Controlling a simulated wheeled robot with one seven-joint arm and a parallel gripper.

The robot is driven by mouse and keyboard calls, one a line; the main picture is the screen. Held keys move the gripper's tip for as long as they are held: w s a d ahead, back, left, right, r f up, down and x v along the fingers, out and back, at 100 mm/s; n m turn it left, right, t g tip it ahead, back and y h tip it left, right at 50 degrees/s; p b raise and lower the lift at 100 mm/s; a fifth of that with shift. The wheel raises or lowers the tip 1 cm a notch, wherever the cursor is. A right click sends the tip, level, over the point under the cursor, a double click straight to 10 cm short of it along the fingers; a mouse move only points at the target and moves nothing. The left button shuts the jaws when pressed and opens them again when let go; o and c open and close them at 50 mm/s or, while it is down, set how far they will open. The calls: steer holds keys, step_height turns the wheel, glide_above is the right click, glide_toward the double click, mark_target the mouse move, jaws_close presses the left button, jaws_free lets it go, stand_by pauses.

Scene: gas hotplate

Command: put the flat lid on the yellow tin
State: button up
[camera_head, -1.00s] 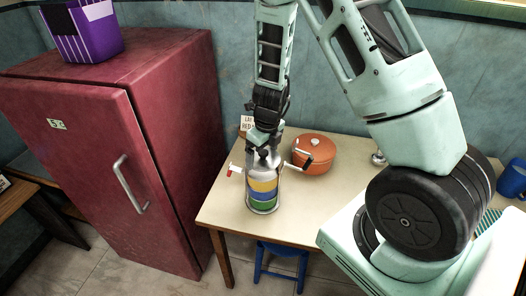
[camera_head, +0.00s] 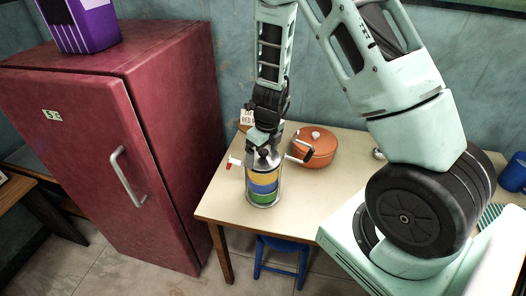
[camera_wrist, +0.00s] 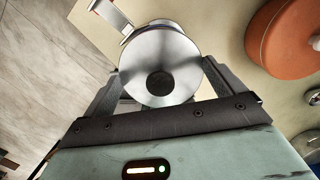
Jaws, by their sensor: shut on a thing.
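The flat lid (camera_head: 263,159) is a silver disc with a dark knob. In the wrist view the lid (camera_wrist: 160,58) lies between my fingers, one at each side of its rim. My gripper (camera_head: 264,146) is shut on it and points down. The yellow tin (camera_head: 265,177) is the top tin of a stack in a metal carrier, directly under the lid. The lid looks level and roughly centred over it. The gap between lid and tin rim is too small to judge. The yellow tin is hidden by the lid in the wrist view.
Below the yellow tin are a blue tin (camera_head: 264,188) and a green tin (camera_head: 264,199). Carrier arms stick out left, with a red tip (camera_head: 229,164), and right (camera_head: 299,157). An orange pot (camera_head: 316,150) stands close right. The table (camera_head: 225,205) is bare at front left.

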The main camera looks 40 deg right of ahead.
steer(key=shift+f+b, duration=0.5)
steer(key=shift+f, duration=0.2)
steer(key=o, duration=0.6)
steer(key=shift+o, duration=0.2)
step_height(320, 180, up, 17)
steer(key=s+p, duration=0.2)
steer(key=p, duration=0.2)
steer(key=shift+d+r, duration=0.2)
steer(key=shift+d, duration=0.05)
steer(key=s+a+r+n+g+y+b, duration=0.1)
steer(key=s+a+n, duration=0.4)
steer(key=a+n, duration=0.45)
steer(key=s+a+r+n+g+y+b, duration=0.1)
steer(key=s+a+n, duration=0.3)
steer(key=a+n, duration=0.6)
steer(key=s+a+n, duration=0.2)
steer(key=s+n, duration=0.4)
steer(key=n, duration=0.5)
steer(key=s+a+r+n+h+b, duration=0.1)
steer(key=s+a+n, duration=0.2)
steer(key=s+n, duration=0.4)
steer(key=n, duration=0.4)
steer(key=shift+s+a+r+t+h, duration=0.2)
steer(key=shift+r+t+h, duration=0.1)
